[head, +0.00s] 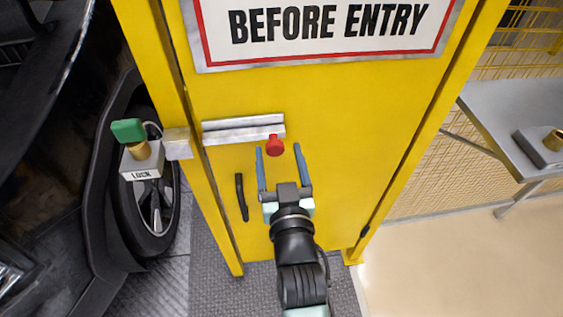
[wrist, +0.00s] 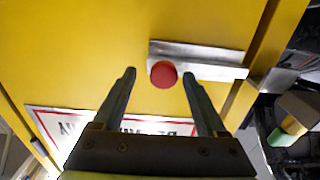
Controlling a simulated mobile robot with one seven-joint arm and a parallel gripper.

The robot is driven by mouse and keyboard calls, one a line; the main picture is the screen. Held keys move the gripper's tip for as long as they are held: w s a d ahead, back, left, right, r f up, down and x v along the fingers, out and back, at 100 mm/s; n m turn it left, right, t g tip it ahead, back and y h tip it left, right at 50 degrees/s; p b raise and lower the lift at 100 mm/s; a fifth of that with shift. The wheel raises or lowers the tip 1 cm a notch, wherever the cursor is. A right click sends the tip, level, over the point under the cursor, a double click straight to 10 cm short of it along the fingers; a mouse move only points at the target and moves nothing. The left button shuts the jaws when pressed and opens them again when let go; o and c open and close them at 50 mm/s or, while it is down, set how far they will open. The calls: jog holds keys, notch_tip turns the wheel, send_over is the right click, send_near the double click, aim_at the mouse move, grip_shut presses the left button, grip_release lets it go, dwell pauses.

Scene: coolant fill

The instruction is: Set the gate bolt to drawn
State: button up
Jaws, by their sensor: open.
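The gate (head: 330,110) is a yellow panel with a silver bolt (head: 232,129) lying across it. A round red knob (head: 275,146) sits at the bolt's right end in the head view. The bolt (wrist: 205,70) and knob (wrist: 163,75) also show in the wrist view. A pale catch block (head: 178,143) is on the post to the left of the bolt; I cannot tell whether the bolt reaches into it. My gripper (head: 279,148) is open, with one finger on each side of the knob. In the wrist view the knob shows between the fingertips (wrist: 159,75); contact is not visible.
A black handle (head: 242,197) is below the bolt. A lock box (head: 142,160) with a green knob (head: 128,130) is on the left, before a dark vehicle's wheel (head: 153,210). A grey shelf (head: 510,110) stands right. A sign (head: 325,25) is above.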

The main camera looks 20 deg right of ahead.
jog(key=v, duration=1.3)
jog(key=shift+b, duration=0.45)
jog(key=w+a+r+n+t+y+p, duration=0.1)
jog(key=w+a+r+t+p, duration=0.15)
jog(key=r, duration=0.75)
jog(key=w+a+r+t+p, duration=0.1)
jog(key=w+r, duration=0.2)
jog(key=r, duration=0.7)
jog(key=w+a+r+n+t+y+p, duration=0.1)
jog(key=w+a+r+t+p, duration=0.15)
jog(key=r, duration=0.85)
jog(key=s+a+r+t+y+p, duration=0.1)
jog(key=s+a+r+t, duration=0.1)
jog(key=r, duration=1)
jog(key=s+a+r+n+t+y+p, duration=0.1)
jog(key=s+a+r+t+y+p, duration=0.1)
jog(key=r, duration=1)
jog(key=shift+s+a, duration=0.5)
jog(key=shift+a, duration=0.6)
